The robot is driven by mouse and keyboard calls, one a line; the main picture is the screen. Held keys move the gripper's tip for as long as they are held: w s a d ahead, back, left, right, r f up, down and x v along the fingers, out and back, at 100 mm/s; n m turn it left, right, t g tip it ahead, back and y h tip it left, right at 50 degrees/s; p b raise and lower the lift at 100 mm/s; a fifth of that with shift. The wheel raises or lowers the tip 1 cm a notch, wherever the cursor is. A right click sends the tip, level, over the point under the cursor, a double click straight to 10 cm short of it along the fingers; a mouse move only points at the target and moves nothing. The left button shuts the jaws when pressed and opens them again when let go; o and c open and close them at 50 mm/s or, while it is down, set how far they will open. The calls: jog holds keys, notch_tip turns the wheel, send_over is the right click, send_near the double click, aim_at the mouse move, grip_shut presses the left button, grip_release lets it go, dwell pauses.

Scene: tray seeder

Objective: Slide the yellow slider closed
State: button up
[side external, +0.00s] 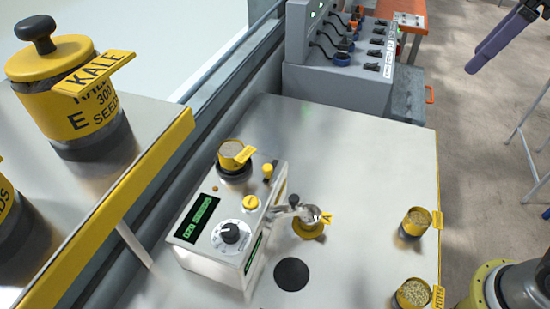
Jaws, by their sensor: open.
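A seeder machine (190,250) with a white and grey body stands on the metal table. A small yellow block (268,170) on its top, beside the seed cup, looks like the yellow slider. I cannot tell how far along its track it sits. A round yellow button (250,202) is a little nearer the front. My gripper (476,58) shows only in part at the top right, with purple fingers. It is open, empty and far from the machine, above the floor beyond the table's right edge.
An open yellow seed cup (232,152) sits on the machine. A small metal funnel or spout (310,213) sticks out to its right. Two seed cups stand near the table's right edge (414,222). A lidded KALE seed jar (75,95) stands on the left shelf. The table's back right is clear.

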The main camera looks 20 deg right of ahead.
jog(key=w+a+r+n+g, duration=0.1)
jog(key=w+a+r+n, duration=0.1)
jog(key=w+a, duration=0.35)
jog(key=n+g, duration=0.3)
jog(key=n, duration=0.2)
send_over(268, 167)
notch_tip(268, 167, down, 14)
jog(key=shift+h, duration=0.3)
notch_tip(268, 167, down, 14)
jog(key=shift+r, duration=0.25)
grip_shut()
jog(key=shift+r, duration=0.1)
